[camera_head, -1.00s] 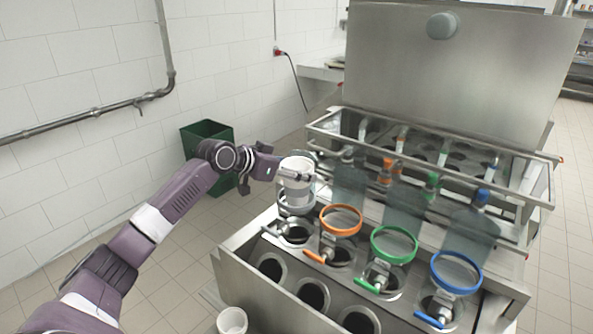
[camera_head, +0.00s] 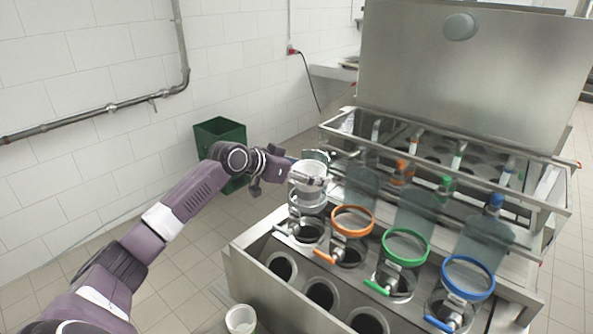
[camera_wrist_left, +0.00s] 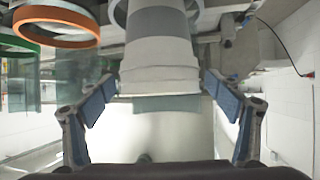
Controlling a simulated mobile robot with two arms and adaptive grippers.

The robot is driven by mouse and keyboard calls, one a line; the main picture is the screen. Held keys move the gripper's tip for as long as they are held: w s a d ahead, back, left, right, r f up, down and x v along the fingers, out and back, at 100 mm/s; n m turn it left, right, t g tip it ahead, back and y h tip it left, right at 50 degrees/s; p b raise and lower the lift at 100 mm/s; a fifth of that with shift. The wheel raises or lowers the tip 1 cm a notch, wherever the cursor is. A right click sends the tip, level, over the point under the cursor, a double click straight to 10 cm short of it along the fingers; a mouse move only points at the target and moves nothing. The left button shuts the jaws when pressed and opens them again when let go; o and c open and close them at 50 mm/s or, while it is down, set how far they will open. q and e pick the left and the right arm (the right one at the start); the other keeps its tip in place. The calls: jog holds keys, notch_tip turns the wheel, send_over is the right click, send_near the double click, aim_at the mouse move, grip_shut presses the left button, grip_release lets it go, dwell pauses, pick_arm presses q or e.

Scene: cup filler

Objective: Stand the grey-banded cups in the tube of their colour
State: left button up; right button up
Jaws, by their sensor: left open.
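A white cup with a grey band (camera_wrist_left: 160,22) shows in the left wrist view between the fingers of my left gripper (camera_wrist_left: 160,98). The fingers stand apart on either side of the cup, with a small gap visible. In the head view the same cup (camera_head: 309,170) is upright at the top of the leftmost tube (camera_head: 306,208), which has a grey-white ring. How deep the cup sits is hidden. The orange-ringed (camera_head: 352,220), green-ringed (camera_head: 405,246) and blue-ringed (camera_head: 462,277) tubes stand to the right.
A white cup (camera_head: 240,319) stands at the lower left, beside the steel counter with its dark round holes (camera_head: 321,294). Clear panels and a railed rack (camera_head: 440,160) rise behind the tubes. A green bin (camera_head: 219,131) stands on the floor by the wall.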

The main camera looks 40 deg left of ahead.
pick_arm(q)
jog(key=b+v, duration=0.4)
jog(key=v, duration=0.7)
jog(key=shift+s+b, duration=0.3)
jog(key=shift+b, duration=0.05)
jog(key=shift+a, duration=0.1)
